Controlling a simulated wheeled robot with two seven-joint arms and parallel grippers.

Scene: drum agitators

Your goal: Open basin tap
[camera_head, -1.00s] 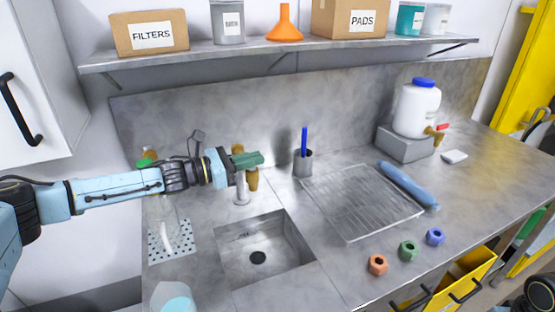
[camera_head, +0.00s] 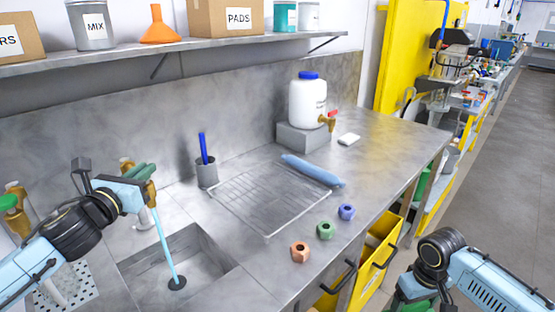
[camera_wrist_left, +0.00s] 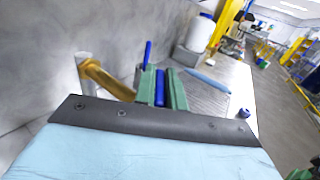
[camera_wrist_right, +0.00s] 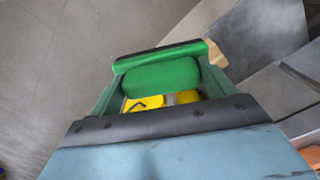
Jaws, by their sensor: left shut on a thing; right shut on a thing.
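The basin tap (camera_head: 151,194) is brass on a pale post behind the sink basin (camera_head: 205,270). A pale blue stream of water (camera_head: 168,250) falls from it to the drain. My left gripper (camera_head: 138,172) is at the tap. In the left wrist view its green fingers (camera_wrist_left: 164,88) are shut on a narrow blue piece, which looks like the tap's handle; the brass spout (camera_wrist_left: 105,80) is beside them. My right gripper (camera_wrist_right: 160,75) is shut on a rounded green object. Its arm is at the lower right of the head view, and its fingers are mostly hidden there.
A wire drying rack (camera_head: 262,205), a blue roll (camera_head: 312,170) and a cup (camera_head: 206,174) with a blue pen stand right of the tap. Three coloured nuts lie near the counter's front edge. A yellow drawer (camera_head: 372,255) is open below. A shelf (camera_head: 190,48) runs above.

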